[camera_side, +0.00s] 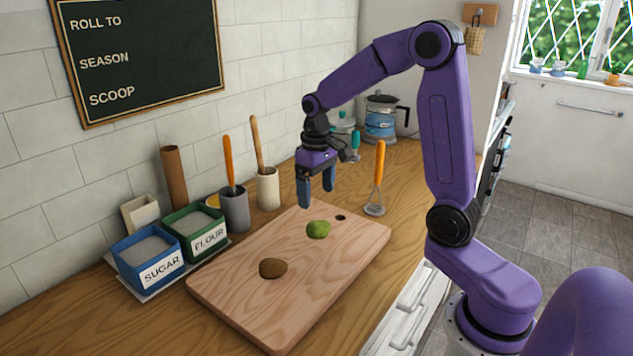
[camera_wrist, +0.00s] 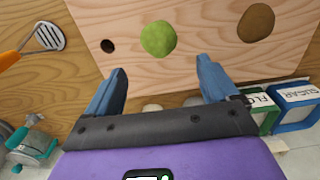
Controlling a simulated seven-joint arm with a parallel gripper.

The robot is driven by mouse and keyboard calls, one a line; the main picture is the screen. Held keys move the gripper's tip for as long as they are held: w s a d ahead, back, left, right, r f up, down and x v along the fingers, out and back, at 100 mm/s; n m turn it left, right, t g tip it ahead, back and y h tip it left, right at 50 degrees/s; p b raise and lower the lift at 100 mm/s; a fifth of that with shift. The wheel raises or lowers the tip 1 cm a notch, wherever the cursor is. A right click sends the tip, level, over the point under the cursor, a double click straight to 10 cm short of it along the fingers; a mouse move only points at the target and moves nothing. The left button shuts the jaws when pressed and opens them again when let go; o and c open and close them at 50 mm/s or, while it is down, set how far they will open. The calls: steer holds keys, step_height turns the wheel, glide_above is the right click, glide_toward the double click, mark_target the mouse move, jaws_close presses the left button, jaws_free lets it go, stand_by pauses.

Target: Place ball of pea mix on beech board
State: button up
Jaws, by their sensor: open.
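The green ball of pea mix (camera_side: 318,229) rests on the beech board (camera_side: 335,260), towards the board's far end near its small dark hole. My gripper (camera_side: 317,198) is open and empty, above the board's far edge and apart from the ball. In the wrist view the ball (camera_wrist: 158,39) lies beyond the open fingertips of my gripper (camera_wrist: 161,75), roughly centred between them. The board's bare wood (camera_wrist: 205,20) fills the upper part of that view. A brown lump (camera_side: 273,268) sits on the board nearer the front, and it also shows in the wrist view (camera_wrist: 256,22).
Left of the board stand a blue sugar box (camera_side: 150,262), a green flour box (camera_side: 197,236) and utensil pots (camera_side: 235,209). An orange-handled masher (camera_side: 377,185) stands right of the board's far end. A kettle (camera_side: 382,118) is farther back. The board's front part is clear.

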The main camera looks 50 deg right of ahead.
steer(key=s+a+r+n, duration=0.2)
steer(key=s+a+n, duration=0.4)
steer(key=s+a, duration=0.45)
steer(key=s+a+n, duration=0.1)
steer(key=s+n, duration=0.2)
steer(key=s, duration=0.5)
steer(key=s+a+f+n, duration=0.1)
steer(key=s+n, duration=0.2)
steer(key=s, duration=0.5)
steer(key=shift+a+f+n, duration=0.3)
steer(key=shift+n, duration=0.1)
